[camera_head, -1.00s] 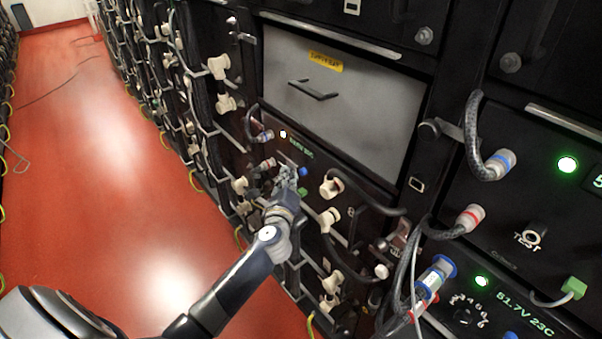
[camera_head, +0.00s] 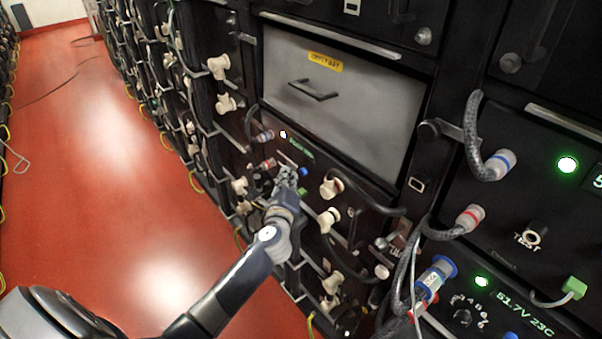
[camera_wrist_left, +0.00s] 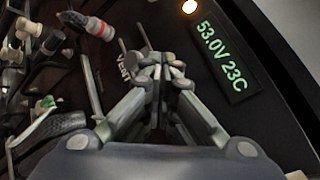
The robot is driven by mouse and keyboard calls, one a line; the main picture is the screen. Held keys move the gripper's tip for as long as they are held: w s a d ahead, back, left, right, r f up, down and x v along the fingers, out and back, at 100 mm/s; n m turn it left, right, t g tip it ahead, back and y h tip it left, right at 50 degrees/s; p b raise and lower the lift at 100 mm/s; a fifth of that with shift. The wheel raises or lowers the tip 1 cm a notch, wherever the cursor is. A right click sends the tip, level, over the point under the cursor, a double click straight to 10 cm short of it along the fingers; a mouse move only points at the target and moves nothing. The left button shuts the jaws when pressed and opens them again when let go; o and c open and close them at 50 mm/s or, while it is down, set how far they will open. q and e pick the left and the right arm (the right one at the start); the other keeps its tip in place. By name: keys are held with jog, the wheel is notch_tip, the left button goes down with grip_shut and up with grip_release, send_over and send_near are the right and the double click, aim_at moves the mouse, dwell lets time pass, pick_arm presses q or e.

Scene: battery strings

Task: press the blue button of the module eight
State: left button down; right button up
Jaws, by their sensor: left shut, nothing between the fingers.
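A black module (camera_head: 345,166) below the grey drawer front has a lit indicator, a green readout and a small blue button (camera_head: 303,172). My left gripper (camera_head: 287,171) is shut and empty in front of this module, with its tips just left of the blue button. I cannot tell whether the tips touch the panel. My right gripper is not in view.
White connectors (camera_head: 331,187) and thick black cables stand out right of and below the gripper. A red-banded connector (camera_wrist_left: 95,27) is left of the fingers. Another module (camera_head: 530,230) with cables is at the right. The red floor (camera_head: 110,150) on the left is open.

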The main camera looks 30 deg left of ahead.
pick_arm(q)
jog(key=shift+w, duration=0.1)
jog(key=shift+w+d, duration=0.2)
jog(key=shift+w, duration=0.1)
dwell(0.3)
jog(key=shift+w+d, duration=0.25)
jog(key=shift+w, duration=0.35)
dwell(0.4)
dwell(0.4)
jog(key=shift+s+a, duration=0.2)
jog(key=shift+s, duration=0.3)
jog(key=shift+s+a, duration=0.2)
jog(key=shift+s, duration=0.3)
